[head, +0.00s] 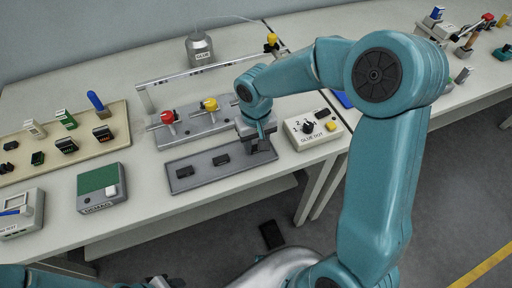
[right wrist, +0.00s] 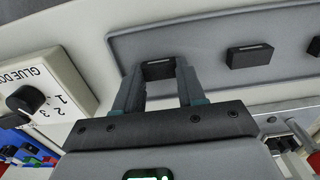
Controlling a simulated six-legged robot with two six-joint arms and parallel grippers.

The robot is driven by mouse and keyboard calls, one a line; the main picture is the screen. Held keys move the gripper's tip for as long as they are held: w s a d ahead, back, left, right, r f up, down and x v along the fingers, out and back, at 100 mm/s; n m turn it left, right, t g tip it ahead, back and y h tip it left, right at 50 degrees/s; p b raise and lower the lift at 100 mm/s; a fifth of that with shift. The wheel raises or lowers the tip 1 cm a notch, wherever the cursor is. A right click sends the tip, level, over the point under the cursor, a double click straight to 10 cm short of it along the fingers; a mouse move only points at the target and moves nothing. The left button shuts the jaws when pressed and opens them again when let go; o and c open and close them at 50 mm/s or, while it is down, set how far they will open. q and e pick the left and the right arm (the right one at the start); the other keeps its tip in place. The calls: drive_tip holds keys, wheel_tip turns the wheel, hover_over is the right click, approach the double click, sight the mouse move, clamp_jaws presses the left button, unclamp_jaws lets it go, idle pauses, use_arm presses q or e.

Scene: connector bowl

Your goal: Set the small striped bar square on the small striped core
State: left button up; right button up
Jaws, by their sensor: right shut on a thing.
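My right gripper (head: 262,148) is low over the right end of a grey tray (head: 205,181). In the right wrist view its two fingers (right wrist: 160,78) are shut on a small dark block (right wrist: 158,69) with a pale mark on its top. The block is at the tray surface; I cannot tell whether it touches it, or whether it is the striped bar or core. Two similar dark blocks, a middle one (head: 221,160) and a left one (head: 185,172), stand apart on the tray. My left gripper (head: 166,282) shows only partly at the bottom edge.
A glue-dot box (head: 312,131) with a knob stands close right of the tray. Behind is a grey fixture (head: 190,130) with red and yellow handles. A tan board (head: 85,155) with several small parts lies left, near a green-topped box (head: 98,180).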

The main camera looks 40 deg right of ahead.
sight(256, 147)
drive_tip(key=shift+r+p, duration=0.3)
drive_tip(key=shift+r, duration=0.1)
drive_tip(key=shift+r+p, duration=1.5)
drive_tip(key=shift+r, duration=0.65)
drive_tip(key=w+a+n, duration=0.1)
drive_tip(key=a, duration=0.1)
drive_tip(key=w+a, duration=0.1)
drive_tip(key=a, duration=0.2)
drive_tip(key=w+a+n, duration=0.1)
drive_tip(key=a, duration=0.1)
drive_tip(key=shift+w+a+f+n, duration=0.1)
drive_tip(key=shift+w+a+n, duration=0.1)
drive_tip(key=shift+a+n, duration=0.1)
